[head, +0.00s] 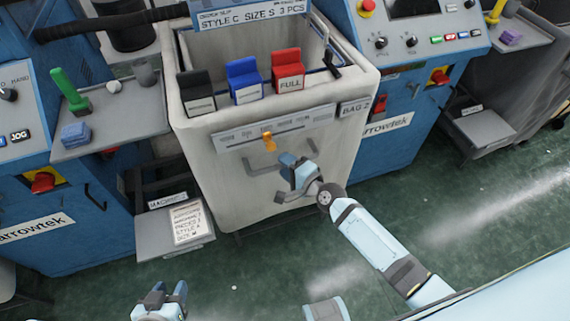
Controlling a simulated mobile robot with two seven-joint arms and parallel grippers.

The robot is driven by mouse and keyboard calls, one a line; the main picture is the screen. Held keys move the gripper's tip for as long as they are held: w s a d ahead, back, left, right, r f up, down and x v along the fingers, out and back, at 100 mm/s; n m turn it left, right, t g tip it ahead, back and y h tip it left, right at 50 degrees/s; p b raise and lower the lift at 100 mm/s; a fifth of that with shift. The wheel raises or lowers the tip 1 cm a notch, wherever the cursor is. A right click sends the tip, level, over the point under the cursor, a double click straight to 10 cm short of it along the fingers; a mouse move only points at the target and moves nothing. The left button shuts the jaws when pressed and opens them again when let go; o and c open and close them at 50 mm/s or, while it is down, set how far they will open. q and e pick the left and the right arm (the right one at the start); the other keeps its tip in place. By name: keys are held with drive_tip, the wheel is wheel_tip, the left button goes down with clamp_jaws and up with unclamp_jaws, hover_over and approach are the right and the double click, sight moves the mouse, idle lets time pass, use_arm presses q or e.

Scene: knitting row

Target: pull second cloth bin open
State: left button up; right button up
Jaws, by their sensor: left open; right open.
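The cloth bin (208,150) marked BAG 2 is a pale grey-white bag-like bin between two blue machines in the head view. A dark handle (264,167) is on its front, below an orange clip. My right gripper (290,172) is open at the bin's front, by the right part of the handle. It hides part of the handle, and I cannot tell whether it touches it. My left gripper (167,290) is open and empty, low at the bottom left, away from the bin and over the floor.
A grey side shelf (110,118) with a green-handled tool is left of the bin. A low box with a paper card (186,221) stands beside it at left. The green floor (270,265) in front is mostly clear.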

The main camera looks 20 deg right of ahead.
drive_tip(key=shift+w+a, duration=0.15)
drive_tip(key=shift+w, duration=0.2)
drive_tip(key=shift+c, duration=0.4)
clamp_jaws()
drive_tip(key=shift+s+f, duration=0.15)
